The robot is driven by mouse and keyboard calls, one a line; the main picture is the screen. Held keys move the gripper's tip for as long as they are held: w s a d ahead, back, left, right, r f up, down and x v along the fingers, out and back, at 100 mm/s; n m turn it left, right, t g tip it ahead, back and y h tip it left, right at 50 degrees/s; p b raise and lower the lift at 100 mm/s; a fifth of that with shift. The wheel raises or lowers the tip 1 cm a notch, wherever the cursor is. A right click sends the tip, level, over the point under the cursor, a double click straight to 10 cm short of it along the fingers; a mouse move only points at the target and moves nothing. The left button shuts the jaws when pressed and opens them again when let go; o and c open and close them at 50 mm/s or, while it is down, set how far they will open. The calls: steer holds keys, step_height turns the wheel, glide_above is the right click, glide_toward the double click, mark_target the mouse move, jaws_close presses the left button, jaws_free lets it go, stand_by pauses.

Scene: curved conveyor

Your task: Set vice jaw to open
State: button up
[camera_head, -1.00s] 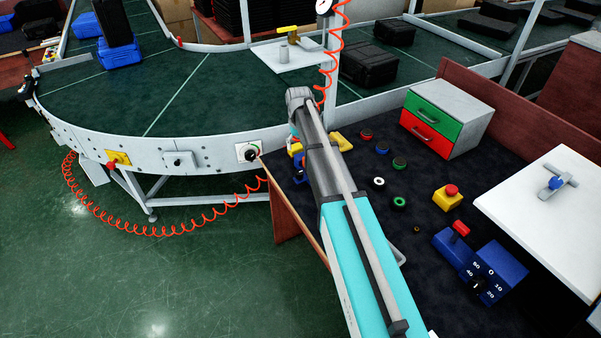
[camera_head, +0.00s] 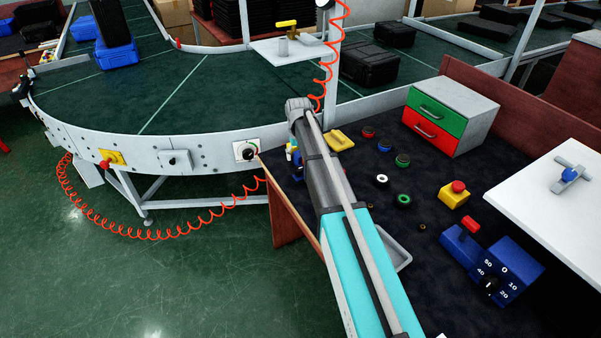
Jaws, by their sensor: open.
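No part can be identified with certainty as the vice jaw. A small grey fixture with a blue block (camera_head: 570,176) sits on the white board at the right; it may be the vice, but its jaw opening is too small to make out. A blue and yellow item (camera_head: 294,157) at the left table edge is mostly hidden behind my arm. My arm reaches up from the bottom centre over the dark table. My gripper does not show; it appears hidden behind the arm links.
Beside my arm lie a yellow piece (camera_head: 340,140), several coloured rings and a grey tray (camera_head: 397,250). A red-button box (camera_head: 454,195), blue dial box (camera_head: 505,270) and drawer unit (camera_head: 450,115) stand further right. The curved conveyor (camera_head: 200,90) borders the table at the back left.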

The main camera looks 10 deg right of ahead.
mark_target(299, 168)
steer(key=shift+f+b, duration=2.75)
steer(key=shift+f, duration=0.3)
